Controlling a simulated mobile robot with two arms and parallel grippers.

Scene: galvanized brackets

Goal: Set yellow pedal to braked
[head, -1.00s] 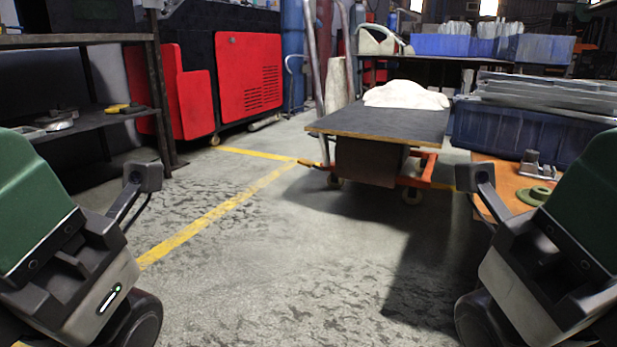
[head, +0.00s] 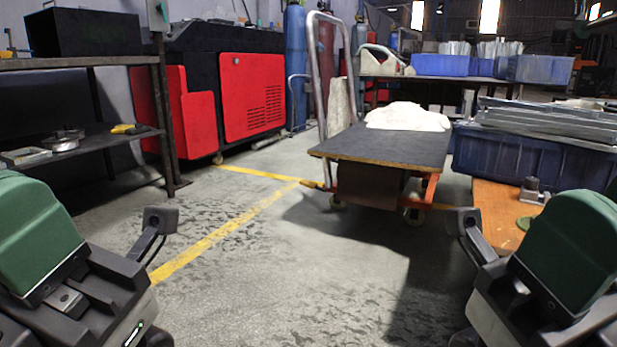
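A small yellow pedal (head: 312,184) sticks out low at the near left corner of a platform cart (head: 385,147), close to the floor. It is small and distant in the head view, and I cannot tell clearly whether it is raised or pressed. The cart has a dark deck with a wooden edge, an orange frame, pale wheels and a tall metal handle (head: 318,60). My green and grey arm parts show at the lower left and lower right, well short of the cart. No fingers of either gripper are visible.
A white bundle (head: 408,116) lies on the deck. A blue crate (head: 525,155) with metal profiles and an orange-brown surface (head: 497,208) stand at the right. Dark shelving (head: 90,63) and a red-and-black machine (head: 250,95) stand left. The grey floor (head: 290,275) before the cart is clear, with yellow lines.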

